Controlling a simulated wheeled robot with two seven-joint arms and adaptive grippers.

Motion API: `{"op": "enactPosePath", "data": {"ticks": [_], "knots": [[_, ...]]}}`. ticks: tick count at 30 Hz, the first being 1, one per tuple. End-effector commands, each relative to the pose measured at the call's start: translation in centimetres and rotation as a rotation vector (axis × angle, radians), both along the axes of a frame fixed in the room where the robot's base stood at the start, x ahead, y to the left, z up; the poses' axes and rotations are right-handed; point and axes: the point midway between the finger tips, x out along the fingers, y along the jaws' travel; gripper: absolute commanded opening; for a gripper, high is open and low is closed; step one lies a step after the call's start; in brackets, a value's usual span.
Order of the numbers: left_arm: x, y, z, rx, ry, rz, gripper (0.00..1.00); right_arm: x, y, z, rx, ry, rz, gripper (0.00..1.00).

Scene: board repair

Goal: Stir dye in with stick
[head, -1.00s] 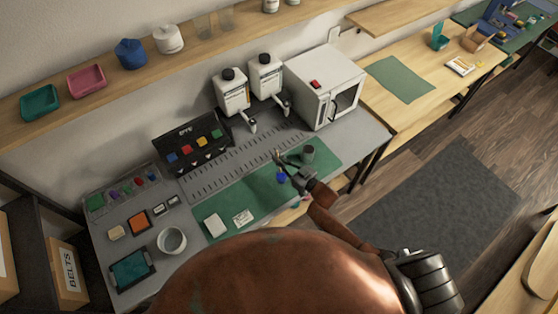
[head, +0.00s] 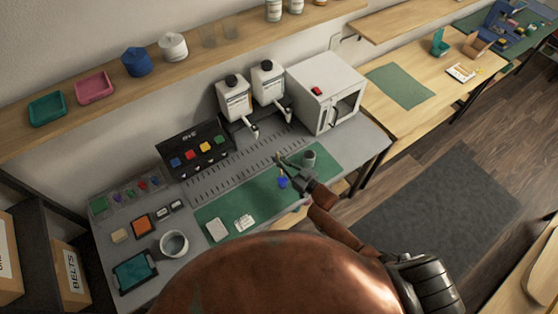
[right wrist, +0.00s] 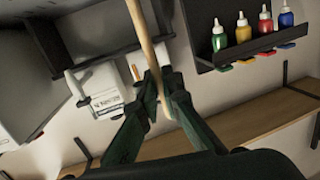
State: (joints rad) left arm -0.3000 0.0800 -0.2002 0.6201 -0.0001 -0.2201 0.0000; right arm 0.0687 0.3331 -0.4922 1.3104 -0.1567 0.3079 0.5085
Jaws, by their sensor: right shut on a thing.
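My right gripper (head: 283,164) is over the green mat (head: 262,189) on the grey bench. In the right wrist view, the right gripper (right wrist: 163,92) is shut on a thin pale wooden stick (right wrist: 143,38), which runs up out of the frame. A small blue cup (head: 283,183) sits on the mat just below the gripper. Whether the stick's lower end is inside it is hidden. A grey-green cup (head: 308,159) stands to the right. The black dye rack (head: 193,148) holds several coloured bottles, also seen in the right wrist view (right wrist: 275,57). My left gripper is out of view.
Two white dispenser bottles (head: 234,100) and a white oven (head: 321,88) stand behind the mat. A white pot (head: 174,243) and a teal-topped scale (head: 134,270) are at left. Pale cards (head: 216,230) lie on the mat's left part. A shelf (head: 95,88) runs above.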

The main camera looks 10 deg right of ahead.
Motion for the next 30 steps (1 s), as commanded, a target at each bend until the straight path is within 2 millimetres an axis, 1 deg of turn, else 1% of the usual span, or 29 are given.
{"op": "enactPosePath", "data": {"ticks": [8,11,24,30], "knots": [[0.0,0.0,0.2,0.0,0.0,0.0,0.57,0.0,0.0,0.2,0.0,0.0,0.0,0.0],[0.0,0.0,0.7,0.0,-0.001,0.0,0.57,0.0,0.0,0.8,0.0,0.0,0.0,0.0],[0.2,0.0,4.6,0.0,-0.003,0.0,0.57,0.0,0.0,5.0,0.0,0.0,0.0,0.0],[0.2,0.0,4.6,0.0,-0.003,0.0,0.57,0.0,0.0,5.0,0.0,0.0,0.0,0.0]]}}
